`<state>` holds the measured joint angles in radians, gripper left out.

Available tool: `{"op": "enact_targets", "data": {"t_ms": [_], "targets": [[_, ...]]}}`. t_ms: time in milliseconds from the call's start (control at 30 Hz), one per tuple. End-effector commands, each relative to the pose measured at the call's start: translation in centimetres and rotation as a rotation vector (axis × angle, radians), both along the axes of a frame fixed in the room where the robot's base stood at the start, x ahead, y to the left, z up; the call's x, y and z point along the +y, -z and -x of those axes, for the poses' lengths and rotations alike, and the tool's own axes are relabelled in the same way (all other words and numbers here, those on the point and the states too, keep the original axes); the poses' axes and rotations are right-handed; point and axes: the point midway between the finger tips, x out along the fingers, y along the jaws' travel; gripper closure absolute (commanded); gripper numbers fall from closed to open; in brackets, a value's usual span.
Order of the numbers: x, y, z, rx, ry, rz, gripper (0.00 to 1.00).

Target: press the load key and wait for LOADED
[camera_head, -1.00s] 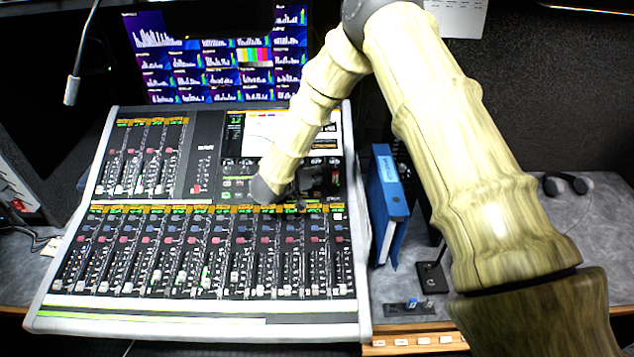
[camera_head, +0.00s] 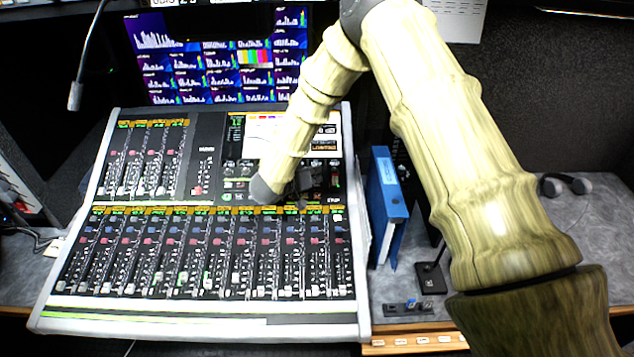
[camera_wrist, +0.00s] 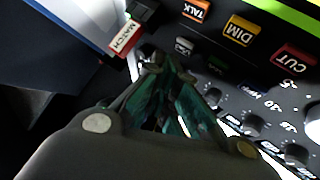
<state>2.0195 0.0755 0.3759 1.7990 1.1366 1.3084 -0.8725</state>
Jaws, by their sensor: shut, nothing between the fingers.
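The mixing console (camera_head: 200,330) fills the left and middle of the head view. My gripper (camera_head: 304,186) is over its upper right section, dark and small there. In the wrist view my gripper (camera_wrist: 162,68) is shut and empty, its greenish fingertips close to the panel surface. A small round pale key (camera_wrist: 147,51) lies at the fingertips; contact cannot be told. I cannot read a load label on any key. A small display (camera_head: 323,146) at the console's upper right shows orange text that looks like "LOADING".
Lit TALK (camera_wrist: 196,10), DIM (camera_wrist: 239,30) and CUT (camera_wrist: 295,55) keys and a red MATCH label (camera_wrist: 125,36) surround the fingertips. A blue binder (camera_head: 388,205) stands right of the console. A gooseneck (camera_head: 76,92) hangs at left.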

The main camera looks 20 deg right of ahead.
Motion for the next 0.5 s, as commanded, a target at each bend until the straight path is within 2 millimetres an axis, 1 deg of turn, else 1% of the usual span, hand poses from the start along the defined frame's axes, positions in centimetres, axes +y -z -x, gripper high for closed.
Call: {"op": "enact_targets", "data": {"t_ms": [267,500], "targets": [[0.0,-0.1,0.0,0.000,0.000,0.000,1.00],[0.2,-1.6,0.6,0.001,-0.001,0.001,1.00]]}}
